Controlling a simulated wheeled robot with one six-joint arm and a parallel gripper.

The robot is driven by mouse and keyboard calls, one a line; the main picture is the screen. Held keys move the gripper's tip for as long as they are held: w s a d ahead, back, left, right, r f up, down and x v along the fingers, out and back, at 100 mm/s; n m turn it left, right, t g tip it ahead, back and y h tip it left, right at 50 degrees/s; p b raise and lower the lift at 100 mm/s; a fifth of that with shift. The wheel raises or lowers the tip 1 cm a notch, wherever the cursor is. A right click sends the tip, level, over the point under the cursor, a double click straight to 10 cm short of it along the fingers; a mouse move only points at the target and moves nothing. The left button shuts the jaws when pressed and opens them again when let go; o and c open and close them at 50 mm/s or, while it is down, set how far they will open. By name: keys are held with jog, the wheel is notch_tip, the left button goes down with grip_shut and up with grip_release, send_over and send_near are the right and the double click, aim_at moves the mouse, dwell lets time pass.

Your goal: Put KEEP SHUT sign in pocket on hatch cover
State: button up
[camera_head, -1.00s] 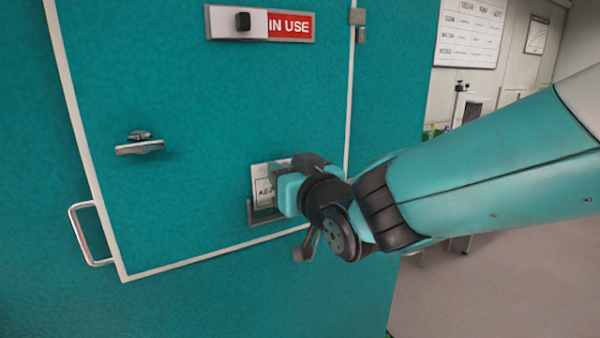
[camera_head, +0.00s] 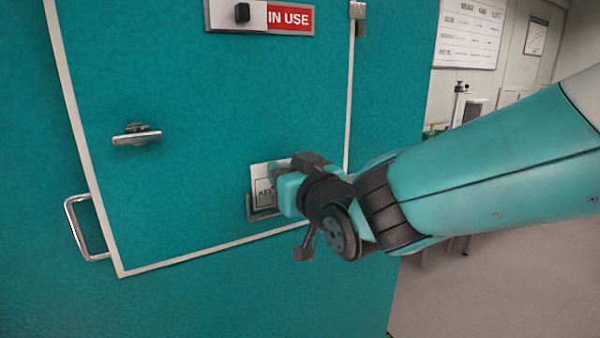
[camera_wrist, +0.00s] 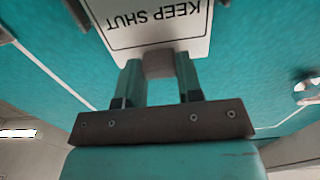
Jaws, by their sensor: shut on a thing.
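The white KEEP SHUT sign (camera_head: 261,186) is at the lower right of the teal hatch cover (camera_head: 220,120). In the wrist view the sign (camera_wrist: 150,42) reads upside down, and my gripper (camera_wrist: 158,72) is shut on a grey tab at its edge. In the head view my gripper (camera_head: 285,182) covers the right part of the sign. The grey metal pocket (camera_head: 262,214) is on the cover at the sign's lower edge. The sign's lower edge appears within the pocket's outline; how deep it sits, I cannot tell.
A lever handle (camera_head: 137,135) is on the cover's left. A bar handle (camera_head: 85,228) stands out left of the cover. An IN USE slider plate (camera_head: 290,17) is above. A hinge (camera_head: 358,12) is at the upper right. Open floor (camera_head: 500,280) lies to the right.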

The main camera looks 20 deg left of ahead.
jog(key=shift+f+b, duration=0.35)
jog(key=shift+b, duration=0.35)
dwell(0.4)
jog(key=o, duration=1.1)
jog(key=shift+s, duration=0.1)
jog(key=shift+b+v, duration=2.1)
jog(key=shift+v, duration=1.65)
